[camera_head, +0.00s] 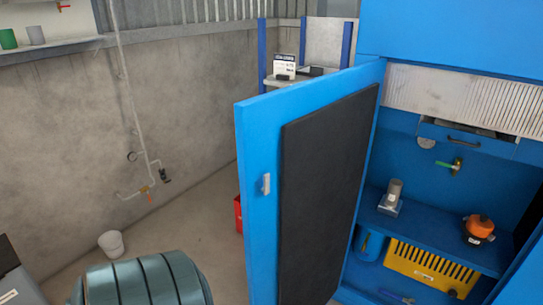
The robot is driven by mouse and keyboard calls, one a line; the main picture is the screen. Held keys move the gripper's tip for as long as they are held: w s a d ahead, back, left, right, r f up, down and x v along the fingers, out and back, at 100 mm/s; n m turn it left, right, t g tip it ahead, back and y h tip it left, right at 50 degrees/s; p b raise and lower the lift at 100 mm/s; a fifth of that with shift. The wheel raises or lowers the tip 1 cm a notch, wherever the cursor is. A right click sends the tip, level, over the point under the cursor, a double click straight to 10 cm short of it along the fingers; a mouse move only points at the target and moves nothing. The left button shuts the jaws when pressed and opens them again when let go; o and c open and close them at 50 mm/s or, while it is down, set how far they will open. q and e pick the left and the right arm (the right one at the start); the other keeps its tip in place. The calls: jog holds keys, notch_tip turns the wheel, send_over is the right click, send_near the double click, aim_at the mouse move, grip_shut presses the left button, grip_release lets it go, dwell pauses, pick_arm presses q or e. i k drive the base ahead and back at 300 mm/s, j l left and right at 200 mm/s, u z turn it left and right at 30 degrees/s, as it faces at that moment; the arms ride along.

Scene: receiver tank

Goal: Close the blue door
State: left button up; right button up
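The blue door (256,200) stands wide open, swung out from the blue cabinet (440,38) on the right. Its inner face carries a dark padded panel (325,185), and a small light grey latch (266,184) sits near its free edge. The cabinet's inside is exposed, with a blue shelf, an orange-and-black part (479,229), a yellow grille (432,268) and a green-handled valve (451,164). Neither of my grippers shows in the head view, so nothing is seen touching the door.
A ribbed teal tank (140,282) stands at the bottom left, in front of the door. A white bucket (111,244) is on the floor by the concrete wall. A red object (238,213) is partly hidden behind the door. Open floor (190,215) lies left of the door.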

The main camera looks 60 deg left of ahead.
aim_at(313, 138)
jog(key=k+j, duration=0.15)
jog(key=j, duration=0.25)
jog(key=k+j+z, duration=0.1)
jog(key=j, duration=0.3)
jog(key=k+j, duration=0.15)
jog(key=j, duration=0.25)
jog(key=k+j, duration=0.15)
jog(key=j, duration=0.25)
jog(key=k+j+z, duration=0.1)
jog(key=j, duration=0.3)
jog(key=k+j, duration=0.25)
jog(key=j, duration=0.15)
